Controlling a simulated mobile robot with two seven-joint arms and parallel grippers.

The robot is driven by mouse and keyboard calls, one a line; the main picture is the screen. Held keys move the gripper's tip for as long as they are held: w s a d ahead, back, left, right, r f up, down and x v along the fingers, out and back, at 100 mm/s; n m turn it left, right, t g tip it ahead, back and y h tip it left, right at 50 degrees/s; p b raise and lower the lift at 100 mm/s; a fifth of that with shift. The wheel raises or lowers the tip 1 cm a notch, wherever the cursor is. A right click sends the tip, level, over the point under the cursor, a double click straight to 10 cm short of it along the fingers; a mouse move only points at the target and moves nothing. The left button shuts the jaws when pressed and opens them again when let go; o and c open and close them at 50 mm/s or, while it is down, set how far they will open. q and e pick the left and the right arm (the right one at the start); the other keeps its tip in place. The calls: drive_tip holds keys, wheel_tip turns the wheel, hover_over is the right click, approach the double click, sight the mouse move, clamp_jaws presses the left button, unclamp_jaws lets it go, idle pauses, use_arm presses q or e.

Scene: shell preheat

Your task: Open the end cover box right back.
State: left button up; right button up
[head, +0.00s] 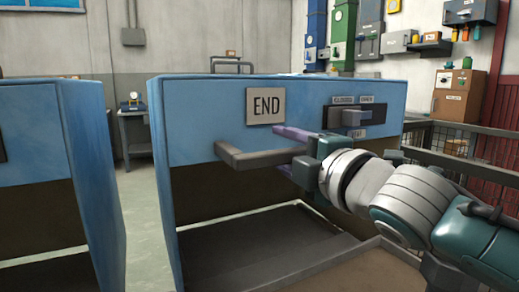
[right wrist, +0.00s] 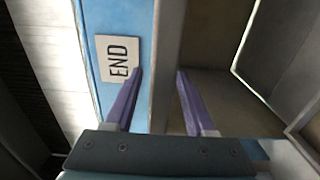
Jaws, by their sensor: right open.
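The END cover is a blue box (head: 210,110) with a white END sign (head: 265,105), in the middle of the head view. A grey-brown bar handle (head: 245,157) sticks out below the sign. My right gripper (head: 283,153) reaches it from the right. Its purple fingers are open, one above and one below the bar. In the right wrist view, the bar (right wrist: 168,60) runs between the open fingers (right wrist: 160,72), with the END sign (right wrist: 118,58) to the left. I cannot tell whether a finger touches it. My left gripper is not in view.
A dark slide panel (head: 350,117) with small CLOSED and OPEN labels sits on the cover's front, right of the sign. A second blue box (head: 35,120) stands at the left, with a floor gap between. A dark recess (head: 255,240) lies below the cover. Railings (head: 455,145) stand at right.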

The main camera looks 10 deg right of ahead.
drive_tip(key=shift+s+d, duration=0.1)
drive_tip(key=shift+s, duration=0.15)
drive_tip(key=p+v, duration=0.1)
drive_tip(key=v, duration=0.8)
drive_tip(key=shift+s, duration=0.15)
drive_tip(key=s+d+m+g+h+p, duration=0.3)
drive_tip(key=s+m+g+p, duration=0.55)
drive_tip(key=s, duration=0.45)
drive_tip(key=s+d+m+g+h+p, duration=0.3)
drive_tip(key=s+m+g+p, duration=0.2)
drive_tip(key=s+m+p, duration=0.55)
drive_tip(key=s+r+p, duration=0.2)
drive_tip(key=r+p, duration=1.6)
drive_tip(key=r, duration=0.1)
drive_tip(key=s+r+m+p, duration=0.1)
drive_tip(key=r+p, duration=1.7)
drive_tip(key=r, duration=0.1)
drive_tip(key=shift+s, duration=0.4)
